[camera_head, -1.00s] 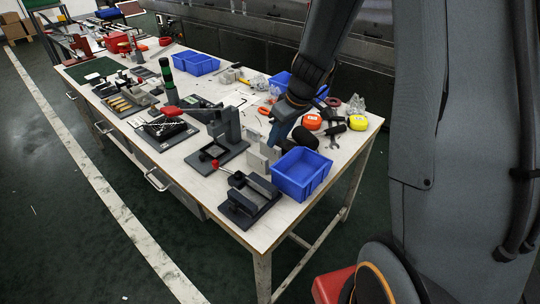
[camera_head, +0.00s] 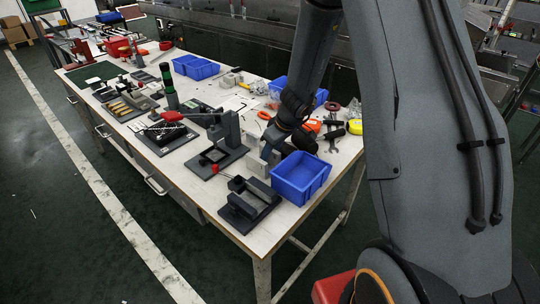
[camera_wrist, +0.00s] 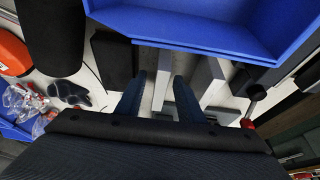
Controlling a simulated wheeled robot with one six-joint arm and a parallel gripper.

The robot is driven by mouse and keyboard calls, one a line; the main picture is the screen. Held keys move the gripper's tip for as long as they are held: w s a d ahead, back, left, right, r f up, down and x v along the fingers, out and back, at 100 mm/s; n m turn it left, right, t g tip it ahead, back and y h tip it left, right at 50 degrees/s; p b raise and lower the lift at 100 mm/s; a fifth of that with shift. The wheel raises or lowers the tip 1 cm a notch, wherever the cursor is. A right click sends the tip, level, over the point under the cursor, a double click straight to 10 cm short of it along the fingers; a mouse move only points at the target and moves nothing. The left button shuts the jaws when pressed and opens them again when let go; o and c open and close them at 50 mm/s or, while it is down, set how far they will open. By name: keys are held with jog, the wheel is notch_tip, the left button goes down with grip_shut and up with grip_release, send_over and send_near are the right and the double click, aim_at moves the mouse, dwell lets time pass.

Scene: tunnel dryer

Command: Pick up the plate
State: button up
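Light grey upright plates stand close together on the table beside the blue bin; one plate (camera_head: 257,164) shows in the head view, partly hidden by my arm. In the wrist view one plate (camera_wrist: 163,82) appears edge-on between my fingertips, and another plate (camera_wrist: 206,80) stands to its right. Which one is the task's plate I cannot tell. My gripper (camera_head: 268,152) is low over the table at these plates. In the wrist view its two dark blue fingers (camera_wrist: 158,92) are apart, with a gap on either side of the plate. Contact is not visible.
A blue bin (camera_head: 301,190) stands right beside my gripper and fills the top of the wrist view (camera_wrist: 190,32). Tools and tape measures (camera_head: 355,127) lie behind the bin.

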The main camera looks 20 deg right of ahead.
jog(key=shift+f, duration=0.1)
grip_shut()
